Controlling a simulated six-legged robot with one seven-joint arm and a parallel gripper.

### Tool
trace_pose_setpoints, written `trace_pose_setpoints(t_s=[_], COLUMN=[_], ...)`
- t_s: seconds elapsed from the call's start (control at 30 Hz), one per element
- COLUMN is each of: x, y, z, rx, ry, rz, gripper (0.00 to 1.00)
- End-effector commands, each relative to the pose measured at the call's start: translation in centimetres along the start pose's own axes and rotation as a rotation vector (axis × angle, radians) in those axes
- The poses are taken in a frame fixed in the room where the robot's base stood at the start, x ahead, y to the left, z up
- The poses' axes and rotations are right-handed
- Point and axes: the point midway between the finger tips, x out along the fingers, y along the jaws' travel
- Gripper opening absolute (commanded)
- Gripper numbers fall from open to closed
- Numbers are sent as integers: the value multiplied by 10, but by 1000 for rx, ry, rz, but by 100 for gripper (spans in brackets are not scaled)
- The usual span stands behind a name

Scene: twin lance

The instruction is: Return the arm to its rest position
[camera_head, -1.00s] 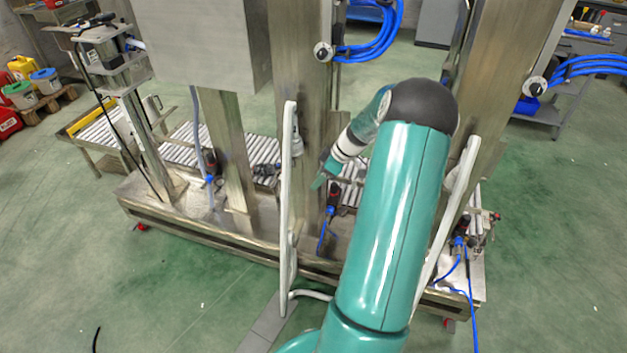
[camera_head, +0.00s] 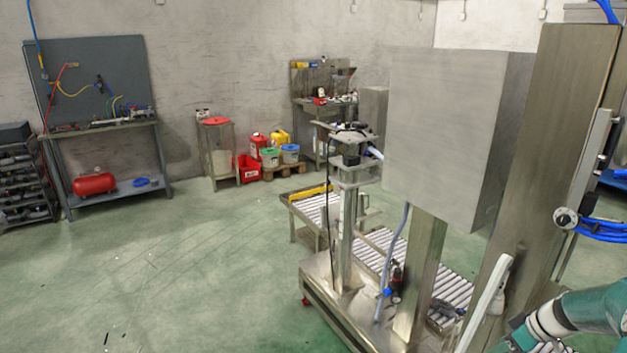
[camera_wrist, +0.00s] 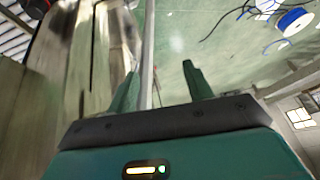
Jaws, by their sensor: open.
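My teal arm (camera_head: 590,312) shows at the lower right corner of the head view, close beside the metal machine. My gripper (camera_wrist: 159,70) shows in the wrist view as two green fingers, apart, with nothing held between them. A pale upright rail (camera_wrist: 149,45) runs behind the fingers, nearer the left one; I cannot tell its distance. Most of the arm is cut off by the head view's edge.
The machine's steel column (camera_head: 548,150) and grey box (camera_head: 440,135) stand left of my arm. A pale handrail (camera_head: 488,300) rises near it. A roller conveyor (camera_head: 375,250) lies behind. The green floor (camera_head: 180,270) at left is mostly open.

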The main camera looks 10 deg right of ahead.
Motion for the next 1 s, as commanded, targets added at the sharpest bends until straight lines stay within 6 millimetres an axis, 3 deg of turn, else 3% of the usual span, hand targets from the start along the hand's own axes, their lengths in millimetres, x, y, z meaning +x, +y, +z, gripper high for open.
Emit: trace_pose_setpoints(t_s=[0.17, 0.3, 0.5, 0.73, 1.0], x=[-18, -36, -62, -92, -122], y=[-47, -99, -179, -268, -364], z=[-52, -92, -133, -155, -150], rx=[-1, 20, 54, 105, 180], ry=[-80, -146, -201, -202, -128], rz=[20, 58, 131, 225, 308], gripper=[51, 51, 51, 51, 51])
